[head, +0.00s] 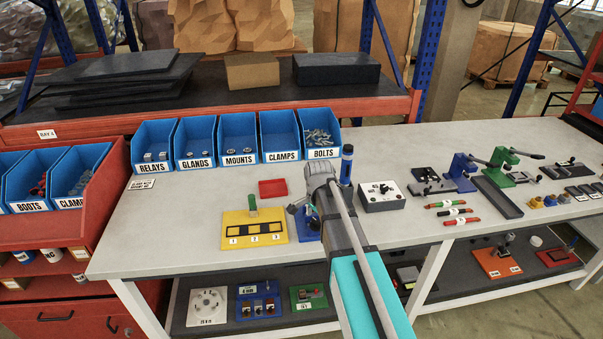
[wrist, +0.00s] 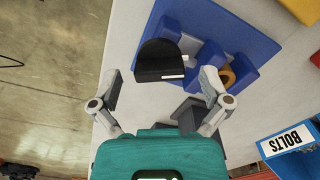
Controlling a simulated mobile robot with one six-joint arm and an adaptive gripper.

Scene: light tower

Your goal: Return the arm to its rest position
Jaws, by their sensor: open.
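My arm reaches over the grey-white workbench (head: 200,205) in the head view. My gripper (head: 303,206) is near the middle of the bench, above a blue fixture (head: 308,226) that it partly hides. In the wrist view my gripper (wrist: 160,78) has its two fingers spread wide apart. A black round-topped piece (wrist: 160,58) with a small white label shows between and just beyond the fingertips. I see no finger touching it. I cannot tell the exact height of my gripper.
A yellow plate (head: 236,238) and a red tray (head: 272,188) lie left of my gripper. An upright blue-and-black cylinder (head: 346,165) and a grey box (head: 381,197) stand close right. Blue bins (head: 238,138) line the back. The bench's left part is clear.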

